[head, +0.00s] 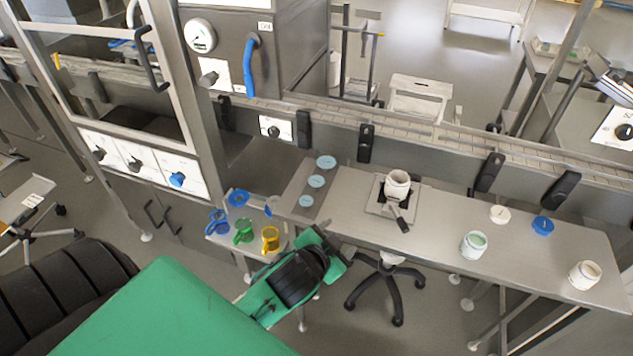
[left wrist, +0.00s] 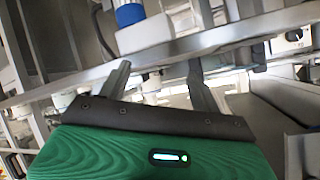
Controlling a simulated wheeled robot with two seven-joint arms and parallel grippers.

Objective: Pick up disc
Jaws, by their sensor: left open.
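Three light blue discs lie in a row on the grey left end of the metal table: a far disc (head: 326,162), a middle disc (head: 316,181) and a near disc (head: 306,201). My left gripper (head: 336,243) is in front of the table's near edge, below and to the right of the discs in the head view, apart from them. In the left wrist view the two fingers of my left gripper (left wrist: 158,72) are spread with nothing between them. No disc can be made out in the left wrist view. My right gripper is not in view.
A white jar (head: 398,184) stands on a plate at the table's middle. A greenish jar (head: 473,244), a white lid (head: 500,214), a blue lid (head: 543,226) and another jar (head: 584,274) are farther right.

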